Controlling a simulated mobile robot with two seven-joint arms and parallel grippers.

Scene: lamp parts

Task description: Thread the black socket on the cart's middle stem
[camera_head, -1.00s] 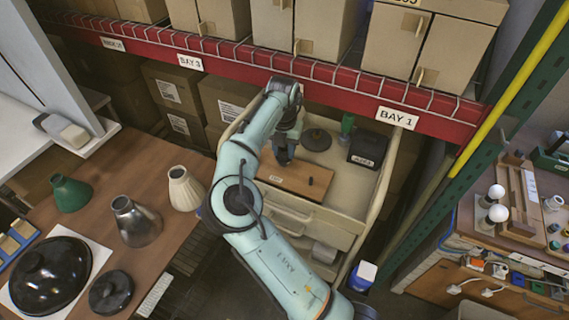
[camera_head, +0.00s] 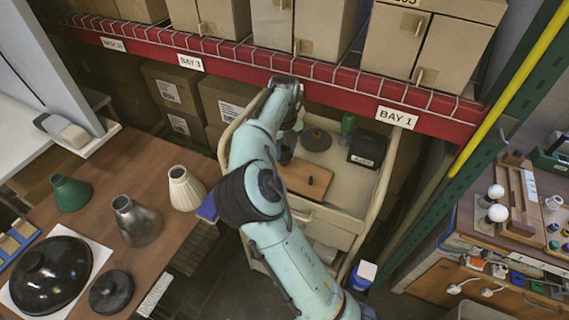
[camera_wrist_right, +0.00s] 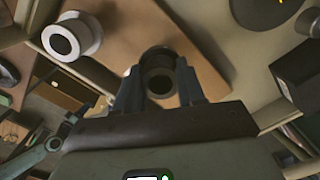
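The black socket (camera_wrist_right: 158,66) is a short dark hollow cylinder. In the right wrist view it sits between the two fingers of my right gripper (camera_wrist_right: 159,88), which appear closed on its sides. The socket is over the brown wooden board (camera_wrist_right: 205,75), which lies on the cart (camera_head: 345,222). In the head view my right gripper (camera_head: 286,152) is partly hidden by my own arm, above the board's left part (camera_head: 305,183). The middle stem cannot be made out. My left gripper is not in view.
A white socket (camera_wrist_right: 72,38) is on the board beside the black one. A dark disc (camera_head: 316,140), green bottle (camera_head: 347,123) and black box (camera_head: 367,147) stand behind the board. The red shelf beam (camera_head: 330,75) runs above. Lamp shades (camera_head: 136,220) stand on the left table.

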